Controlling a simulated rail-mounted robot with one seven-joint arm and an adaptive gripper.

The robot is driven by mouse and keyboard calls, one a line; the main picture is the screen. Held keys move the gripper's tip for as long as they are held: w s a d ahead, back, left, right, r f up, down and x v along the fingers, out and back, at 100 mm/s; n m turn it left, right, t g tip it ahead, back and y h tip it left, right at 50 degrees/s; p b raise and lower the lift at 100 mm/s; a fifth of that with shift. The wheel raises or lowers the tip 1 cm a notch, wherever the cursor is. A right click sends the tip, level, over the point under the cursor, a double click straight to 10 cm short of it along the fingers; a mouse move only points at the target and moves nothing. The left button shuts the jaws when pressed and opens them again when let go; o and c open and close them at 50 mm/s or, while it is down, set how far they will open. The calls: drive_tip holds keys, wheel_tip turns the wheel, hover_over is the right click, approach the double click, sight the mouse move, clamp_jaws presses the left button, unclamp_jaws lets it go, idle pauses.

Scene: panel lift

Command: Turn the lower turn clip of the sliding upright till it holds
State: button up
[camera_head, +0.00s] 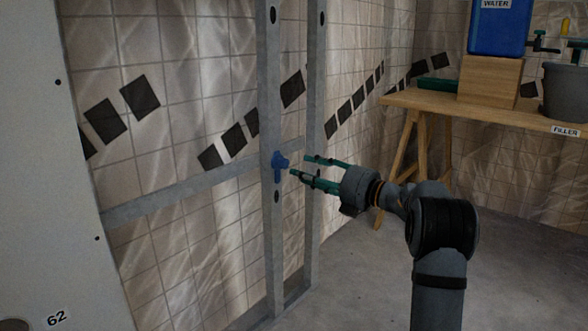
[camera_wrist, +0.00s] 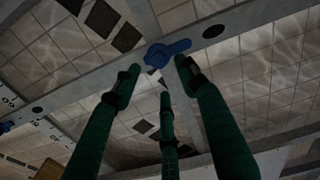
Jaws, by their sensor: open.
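The blue turn clip (camera_head: 279,165) sits on a grey metal upright (camera_head: 275,228), where a horizontal rail meets it. In the wrist view the clip (camera_wrist: 165,52) lies just beyond my fingertips, its longer arm pointing right and slightly up. My gripper (camera_head: 303,166) has dark green fingers and is open and empty, just right of the clip in the head view. In the wrist view my gripper (camera_wrist: 158,70) has its two upper fingertips spread either side of the clip's lower edge, a third finger below. I cannot tell whether the right fingertip touches the clip.
A second upright (camera_head: 315,120) stands behind to the right. A horizontal rail (camera_head: 180,193) runs left to a pale panel (camera_head: 85,200). A wooden trestle table (camera_head: 430,102) with a blue water container (camera_head: 497,30) stands at the right. Another blue part (camera_wrist: 5,127) shows at the wrist view's left edge.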

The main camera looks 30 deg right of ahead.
sight(286, 165)
drive_tip(key=v, duration=0.5)
drive_tip(key=shift+s+d, duration=0.1)
drive_tip(key=shift+s, duration=0.3)
drive_tip(key=x, duration=1.2)
drive_tip(key=shift+d, duration=0.1)
drive_tip(key=shift+r, duration=0.1)
drive_tip(key=shift+m, duration=0.3)
